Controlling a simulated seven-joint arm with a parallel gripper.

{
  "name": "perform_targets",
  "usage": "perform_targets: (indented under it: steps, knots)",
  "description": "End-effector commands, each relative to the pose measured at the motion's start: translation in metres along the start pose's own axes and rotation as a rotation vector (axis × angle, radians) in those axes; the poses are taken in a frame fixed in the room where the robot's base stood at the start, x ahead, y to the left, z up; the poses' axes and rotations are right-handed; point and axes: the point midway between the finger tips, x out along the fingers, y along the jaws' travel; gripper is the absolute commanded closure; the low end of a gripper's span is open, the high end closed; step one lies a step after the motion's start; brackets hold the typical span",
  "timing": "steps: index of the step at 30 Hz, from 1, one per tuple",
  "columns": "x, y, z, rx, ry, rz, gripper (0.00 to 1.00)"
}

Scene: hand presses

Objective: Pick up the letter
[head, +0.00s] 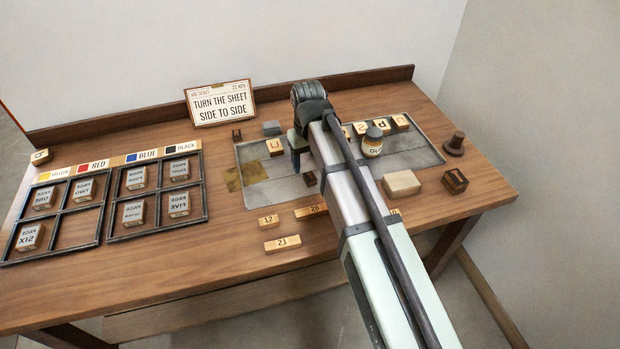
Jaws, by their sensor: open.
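Several pale letter blocks stand on the grey plate (262,197) in the head view. One block marked like a U (277,147) is at the plate's left. More marked blocks (400,122) form a row at the right, partly hidden by my arm. A small dark block (310,179) sits on the plate just below my gripper. My gripper (297,165) is above the plate, just right of the U block, and its jaws are open. My arm hides much of the plate's middle. I cannot tell which block is the letter meant, or whether anything is between the fingers.
Two dark racks (107,205) with page blocks fill the left. A sign (220,102) stands at the back. A round jar (372,143), a pale block (401,184), a brown block (455,181) and a knob (455,143) are right. Number strips (282,243) lie in front.

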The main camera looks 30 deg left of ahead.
Motion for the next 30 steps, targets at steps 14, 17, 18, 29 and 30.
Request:
perform_targets:
  steps: [14, 17, 18, 29, 30]
  knots:
    - [0.038, 0.007, -0.003, 0.001, -0.001, 0.0, 0.38]
    - [0.048, 0.007, -0.002, 0.001, -0.001, 0.0, 0.38]
    - [0.05, 0.007, -0.003, 0.001, -0.001, 0.0, 0.38]
    - [0.052, 0.007, -0.003, 0.0, 0.001, 0.0, 0.48]
    - [0.052, 0.007, -0.003, 0.0, 0.001, 0.0, 0.52]
